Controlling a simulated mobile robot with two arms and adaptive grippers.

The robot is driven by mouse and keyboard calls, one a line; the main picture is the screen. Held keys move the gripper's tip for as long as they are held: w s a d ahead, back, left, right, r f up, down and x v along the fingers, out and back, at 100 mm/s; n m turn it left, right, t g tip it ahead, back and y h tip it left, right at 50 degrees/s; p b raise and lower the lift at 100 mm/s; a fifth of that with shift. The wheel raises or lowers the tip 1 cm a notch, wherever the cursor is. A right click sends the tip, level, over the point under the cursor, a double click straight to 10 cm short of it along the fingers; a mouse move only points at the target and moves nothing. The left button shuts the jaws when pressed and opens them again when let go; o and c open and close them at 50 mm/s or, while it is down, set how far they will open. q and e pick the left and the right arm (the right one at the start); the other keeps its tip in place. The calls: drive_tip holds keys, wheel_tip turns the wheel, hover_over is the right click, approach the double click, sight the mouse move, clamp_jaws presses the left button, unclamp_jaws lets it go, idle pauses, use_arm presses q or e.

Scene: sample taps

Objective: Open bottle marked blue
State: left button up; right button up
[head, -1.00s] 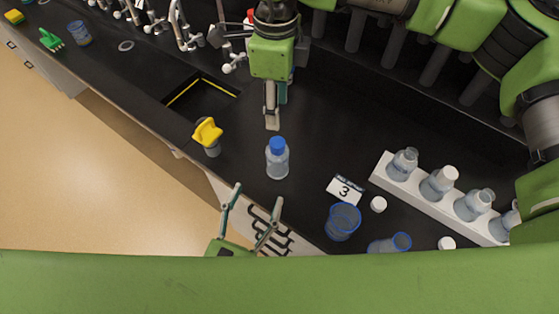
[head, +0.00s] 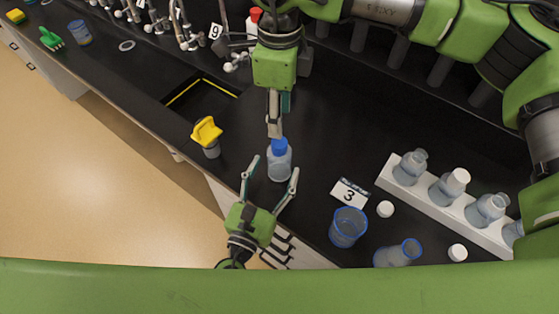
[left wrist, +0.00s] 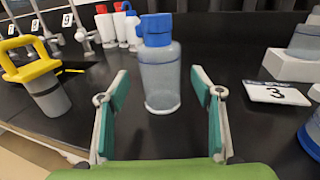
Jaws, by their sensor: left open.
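A clear bottle (head: 279,167) with a blue cap (head: 279,146) stands upright on the black bench. In the left wrist view the bottle (left wrist: 161,82) stands straight ahead, its blue cap (left wrist: 156,30) near the top edge. My left gripper (head: 275,164) is open at the bench's front edge, its fingertips to either side of the bottle's body, with gaps visible in the left wrist view (left wrist: 159,72). My right gripper (head: 274,132) points down by the blue cap from behind. Its fingers overlap in the head view, so its opening and any contact are hidden.
A yellow-handled tool (head: 207,133) stands left of the bottle, by a sink (head: 200,97). To the right are a "3" card (head: 350,193), blue-rimmed beakers (head: 348,227), a loose white cap (head: 385,209) and a white rack (head: 389,179) of bottles. Taps line the back.

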sight(275, 170)
use_arm(q)
drive_tip(key=shift+x, duration=1.75)
clamp_jaws()
use_arm(e)
drive_tip(key=m, duration=0.6)
drive_tip(key=shift+s+a, duration=0.1)
drive_tip(key=m, duration=0.6)
drive_tip(key=shift+m, duration=0.4)
drive_tip(key=m, duration=0.6)
drive_tip(key=shift+m, duration=0.4)
drive_tip(key=m, duration=0.7)
drive_tip(key=shift+f, duration=4)
